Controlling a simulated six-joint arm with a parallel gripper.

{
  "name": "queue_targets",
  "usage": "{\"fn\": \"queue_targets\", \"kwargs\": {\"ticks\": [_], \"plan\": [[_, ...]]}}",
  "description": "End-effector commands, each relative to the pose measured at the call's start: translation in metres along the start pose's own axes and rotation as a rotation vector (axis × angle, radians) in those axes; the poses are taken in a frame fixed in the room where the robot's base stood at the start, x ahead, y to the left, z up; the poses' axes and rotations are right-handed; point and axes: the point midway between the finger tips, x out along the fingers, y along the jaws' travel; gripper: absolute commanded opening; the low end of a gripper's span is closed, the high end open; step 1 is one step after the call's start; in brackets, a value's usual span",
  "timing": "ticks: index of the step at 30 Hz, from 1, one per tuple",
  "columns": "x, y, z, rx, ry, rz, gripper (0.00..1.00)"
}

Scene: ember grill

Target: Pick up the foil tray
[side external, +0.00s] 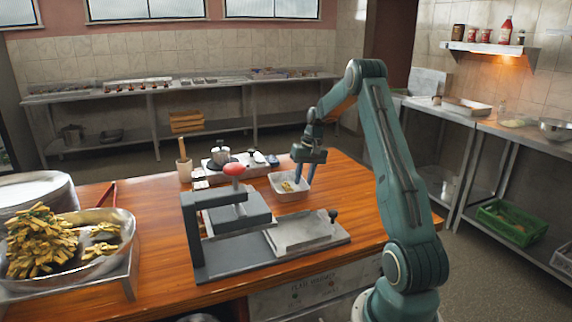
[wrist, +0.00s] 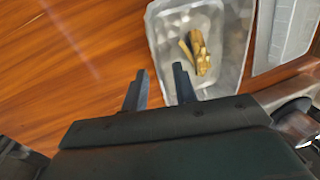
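The foil tray (side external: 291,196) is a small pale, shallow tray on the wooden counter, with a few golden fries in it. In the wrist view the tray (wrist: 224,75) is at upper middle, and the fries (wrist: 196,50) lie on its floor. My gripper (side external: 303,178) is at the tray's right side in the side view, pointing down. In the wrist view my gripper (wrist: 159,72) is open with nothing gripped. One finger overlaps the tray and the other is outside its left wall, so the rim appears between them. I cannot tell how deep the fingertips reach.
A grey press-like device (side external: 228,222) with a red knob stands in front of the tray. Behind it are a pot (side external: 220,156) and a utensil holder (side external: 184,168). A metal tray of fries (side external: 84,262) is at left. Bare wood (wrist: 70,50) lies left of the tray in the wrist view.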

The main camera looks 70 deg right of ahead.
Motion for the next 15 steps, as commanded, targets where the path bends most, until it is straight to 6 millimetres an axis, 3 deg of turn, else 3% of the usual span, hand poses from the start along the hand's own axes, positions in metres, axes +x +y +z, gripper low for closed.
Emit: {"fn": "queue_targets", "kwargs": {"ticks": [13,15], "plan": [[0.0001,-0.0001,0.0,-0.001,0.0,0.0,0.28],[0.0001,-0.0001,0.0,-0.001,0.0,0.0,0.18]]}}
